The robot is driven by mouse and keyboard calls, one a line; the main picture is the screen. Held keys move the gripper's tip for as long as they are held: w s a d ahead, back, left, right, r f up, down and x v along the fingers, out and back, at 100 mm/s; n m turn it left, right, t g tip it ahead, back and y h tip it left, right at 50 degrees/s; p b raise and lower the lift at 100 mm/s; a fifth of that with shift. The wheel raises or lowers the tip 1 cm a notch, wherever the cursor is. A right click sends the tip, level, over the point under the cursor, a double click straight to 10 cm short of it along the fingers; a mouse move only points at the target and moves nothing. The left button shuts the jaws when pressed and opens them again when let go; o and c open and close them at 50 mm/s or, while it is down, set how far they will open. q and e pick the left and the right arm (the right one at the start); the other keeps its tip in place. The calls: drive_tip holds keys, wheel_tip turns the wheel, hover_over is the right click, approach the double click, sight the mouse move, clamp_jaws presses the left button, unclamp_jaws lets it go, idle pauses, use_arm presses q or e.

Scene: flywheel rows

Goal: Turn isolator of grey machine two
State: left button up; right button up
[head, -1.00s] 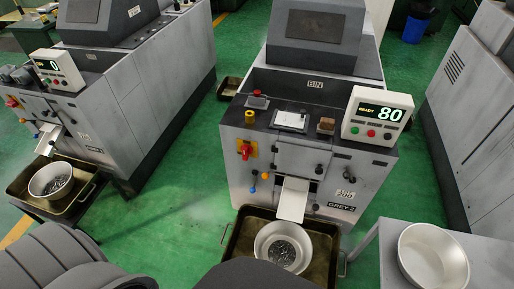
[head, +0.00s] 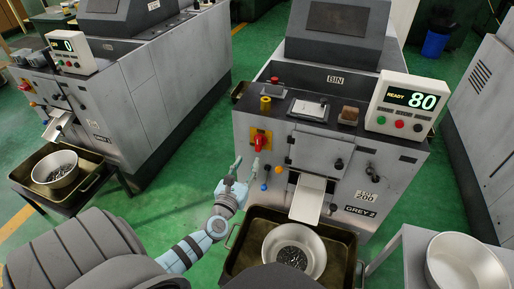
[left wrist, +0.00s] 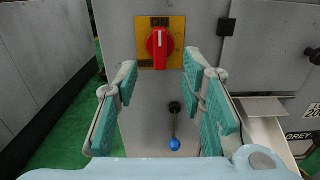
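The grey machine marked GREY 2 (head: 360,211) stands in front of me; its display reads READY 80 (head: 410,99). Its isolator is a red rotary handle (head: 259,143) on a yellow plate (head: 267,133) at the left of the front face. In the left wrist view the red handle (left wrist: 160,43) points upright, toward the upper label on the plate. My left gripper (head: 237,172) is below and left of the isolator, apart from it. In the left wrist view the left gripper (left wrist: 162,88) has its teal-padded fingers wide apart with nothing between them. My right gripper is not in view.
A blue-knobbed lever (left wrist: 174,144) hangs below the isolator. A chute (head: 308,198) leads to a bowl of parts (head: 293,250) in a tray (head: 238,262). Another grey machine (head: 150,90) stands left, with green floor between. An empty bowl (head: 465,262) sits at right.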

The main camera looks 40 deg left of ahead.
sight(257, 145)
use_arm(q)
drive_tip(key=b+x, duration=0.2)
drive_tip(key=x, duration=0.7)
drive_tip(key=shift+w+a+f, duration=0.15)
drive_tip(key=shift+w+f, duration=0.05)
drive_tip(key=shift+w, duration=0.2)
drive_tip(key=shift+w+a, duration=0.1)
drive_tip(key=shift+w, duration=0.15)
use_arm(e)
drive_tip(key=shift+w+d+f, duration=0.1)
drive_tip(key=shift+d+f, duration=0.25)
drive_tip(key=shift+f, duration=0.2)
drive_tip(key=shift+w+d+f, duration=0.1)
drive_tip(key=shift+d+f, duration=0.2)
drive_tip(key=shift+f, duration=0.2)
use_arm(q)
drive_tip(key=shift+c, duration=0.4)
clamp_jaws()
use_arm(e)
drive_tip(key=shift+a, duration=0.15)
